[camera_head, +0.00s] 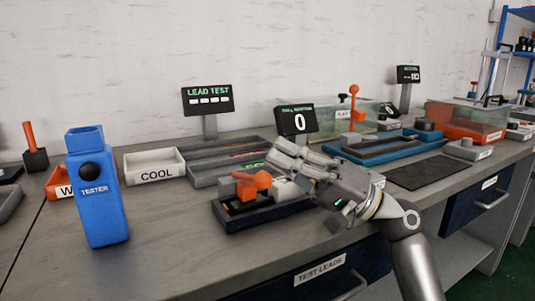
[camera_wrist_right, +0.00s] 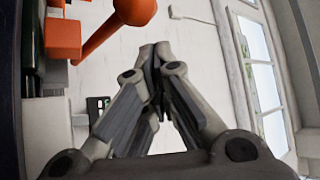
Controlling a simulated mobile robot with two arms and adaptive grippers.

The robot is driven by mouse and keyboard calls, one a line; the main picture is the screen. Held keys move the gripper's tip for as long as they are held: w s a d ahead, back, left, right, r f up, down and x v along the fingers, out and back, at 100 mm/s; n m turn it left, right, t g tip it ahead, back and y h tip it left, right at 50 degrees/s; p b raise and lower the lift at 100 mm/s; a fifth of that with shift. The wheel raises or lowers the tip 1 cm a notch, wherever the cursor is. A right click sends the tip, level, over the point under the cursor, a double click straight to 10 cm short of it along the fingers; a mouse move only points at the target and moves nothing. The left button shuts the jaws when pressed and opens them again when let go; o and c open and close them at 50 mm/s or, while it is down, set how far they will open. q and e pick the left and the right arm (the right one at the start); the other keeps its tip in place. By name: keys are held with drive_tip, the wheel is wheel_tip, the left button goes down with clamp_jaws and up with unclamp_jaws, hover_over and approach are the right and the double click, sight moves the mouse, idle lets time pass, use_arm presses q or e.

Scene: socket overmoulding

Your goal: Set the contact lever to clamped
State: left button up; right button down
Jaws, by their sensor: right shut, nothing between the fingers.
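An orange lever with a round knob (camera_head: 262,180) sits on a dark fixture (camera_head: 262,217) at the bench's front middle. In the right wrist view the orange knob (camera_wrist_right: 134,10) is large at the top, left of the fingertips. My right gripper (camera_head: 276,156) is shut and empty, right beside and slightly above the lever; its fingers (camera_wrist_right: 155,52) meet in the wrist view. I cannot tell whether it touches the knob. The gripper and wrist hide the right part of the fixture. My left gripper is out of view.
A blue tester (camera_head: 97,200) stands at the left front. A white COOL bin (camera_head: 154,174) and grey trays lie behind. A display reading 0 (camera_head: 297,121) stands behind the gripper. Another orange lever (camera_head: 354,105) rises further back. The front bench between tester and fixture is clear.

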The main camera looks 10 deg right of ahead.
drive_tip(key=shift+s+a+r, duration=0.15)
drive_tip(key=shift+s, duration=0.2)
drive_tip(key=shift+s+a, duration=0.1)
drive_tip(key=shift+a, duration=0.05)
drive_tip(key=v, duration=1.2)
idle(0.4)
